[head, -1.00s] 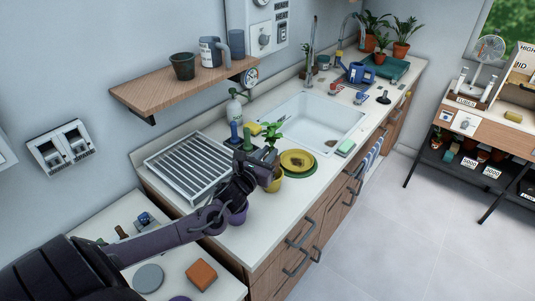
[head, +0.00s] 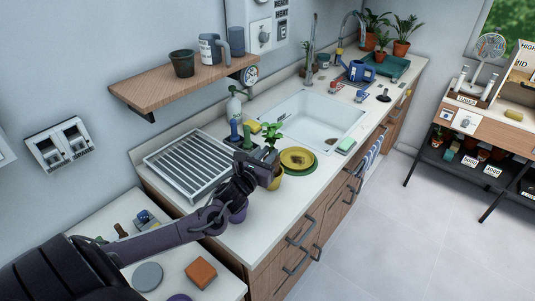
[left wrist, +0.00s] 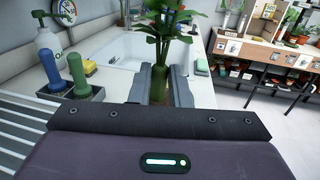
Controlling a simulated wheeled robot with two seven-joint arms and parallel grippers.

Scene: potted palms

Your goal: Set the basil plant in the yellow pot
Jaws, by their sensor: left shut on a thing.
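The basil plant (head: 271,137) shows its green leaves above my left gripper (head: 267,171), over the near part of the counter. In the left wrist view, the left gripper (left wrist: 159,88) is shut on the plant's brownish-green lower part, and the basil leaves (left wrist: 160,30) stand upright above the fingers. The yellow pot (head: 276,182) stands on the counter right at the gripper, partly hidden by it. The plant's lower end is hidden, so I cannot tell how deep it sits in the pot. My right gripper is not in view.
A yellow plate (head: 298,157) on a green one lies just right of the pot. A purple pot (head: 238,213) stands under my left arm.

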